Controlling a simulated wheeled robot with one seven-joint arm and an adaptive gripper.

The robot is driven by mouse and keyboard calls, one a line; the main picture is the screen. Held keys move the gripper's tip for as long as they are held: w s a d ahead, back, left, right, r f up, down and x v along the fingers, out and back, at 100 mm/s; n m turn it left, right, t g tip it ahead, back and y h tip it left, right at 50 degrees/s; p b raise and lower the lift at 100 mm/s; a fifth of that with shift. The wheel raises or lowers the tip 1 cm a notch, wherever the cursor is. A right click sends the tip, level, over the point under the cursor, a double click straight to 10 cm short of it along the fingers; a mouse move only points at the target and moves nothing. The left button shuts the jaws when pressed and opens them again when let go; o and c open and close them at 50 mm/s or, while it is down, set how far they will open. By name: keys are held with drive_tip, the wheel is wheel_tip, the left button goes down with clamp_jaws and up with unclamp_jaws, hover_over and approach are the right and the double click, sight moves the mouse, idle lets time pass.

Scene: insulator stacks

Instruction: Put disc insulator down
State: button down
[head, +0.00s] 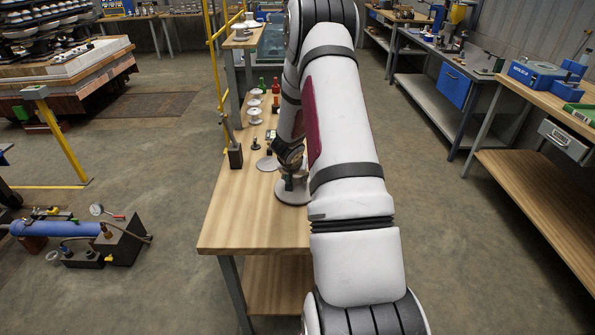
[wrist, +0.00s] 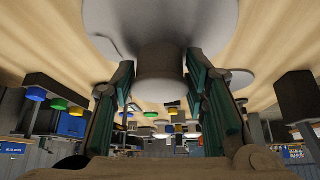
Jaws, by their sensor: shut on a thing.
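A white disc insulator (head: 292,195) with a grey cap is at the near part of the wooden table, partly hidden by my arm. In the wrist view the disc's broad pale plate (wrist: 215,22) fills the top and its cap (wrist: 162,75) sits between the fingers. My gripper (head: 289,176) is shut on the cap, one finger on each side; it also shows in the wrist view (wrist: 160,82). The disc is flat and very close to the tabletop. I cannot tell whether it touches.
The wooden table (head: 237,219) has clear room at its front left. A smaller pale disc (head: 265,163) lies just behind the held one. A dark block (head: 235,156) stands at the left edge beside a yellow frame (head: 222,85). Several white insulators (head: 254,114) stand farther back.

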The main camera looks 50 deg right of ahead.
drive_tip(key=shift+f, duration=0.15)
drive_tip(key=c, duration=1.2)
unclamp_jaws()
drive_tip(key=shift+f, duration=0.15)
drive_tip(key=shift+o, duration=1.3)
